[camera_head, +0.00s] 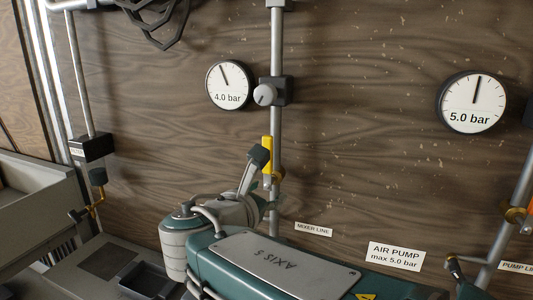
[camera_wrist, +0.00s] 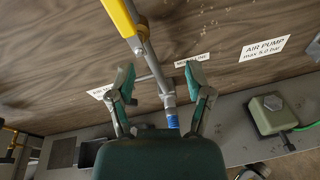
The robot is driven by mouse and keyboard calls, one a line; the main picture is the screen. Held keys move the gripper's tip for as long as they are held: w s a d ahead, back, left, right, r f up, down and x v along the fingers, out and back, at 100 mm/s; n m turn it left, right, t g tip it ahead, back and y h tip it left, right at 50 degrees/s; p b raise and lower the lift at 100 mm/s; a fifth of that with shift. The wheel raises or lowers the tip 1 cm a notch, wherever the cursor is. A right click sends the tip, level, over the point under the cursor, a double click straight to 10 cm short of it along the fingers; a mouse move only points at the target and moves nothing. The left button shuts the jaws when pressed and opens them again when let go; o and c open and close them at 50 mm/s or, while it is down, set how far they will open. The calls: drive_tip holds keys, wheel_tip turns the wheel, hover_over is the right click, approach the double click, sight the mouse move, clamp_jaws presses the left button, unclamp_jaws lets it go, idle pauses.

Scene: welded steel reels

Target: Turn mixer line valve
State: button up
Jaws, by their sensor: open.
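The mixer line valve has a yellow lever (camera_head: 267,144) standing upright along a vertical grey pipe (camera_head: 277,120), with a brass body (camera_head: 279,174) below. My gripper's dark fingertip partly hides the lever in the head view. In the wrist view the yellow lever (camera_wrist: 119,17) enters from the top, beyond the fingertips. My gripper (camera_wrist: 160,80) is open and empty, its two fingers spread on either side of the pipe in the picture. I cannot tell whether a finger touches the pipe or lever. The MIXER LINE label (camera_head: 314,229) is right of the pipe.
A gauge reading 4.0 bar (camera_head: 229,85) and a grey knob (camera_head: 265,95) sit above the valve. A 5.0 bar gauge (camera_head: 472,102) and the AIR PUMP label (camera_head: 396,257) are to the right. A green box (camera_wrist: 268,113) stands on the grey ledge.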

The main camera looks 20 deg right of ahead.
sight(267, 171)
wheel_tip(267, 171, up, 4)
drive_tip(key=w+a+n+t, duration=0.2)
drive_tip(key=a+n+t, duration=0.1)
drive_tip(key=n, duration=0.1)
drive_tip(key=x, duration=1)
drive_tip(key=shift+d+f, duration=0.35)
drive_tip(key=shift+a, duration=0.1)
drive_tip(key=shift+c, duration=0.3)
clamp_jaws()
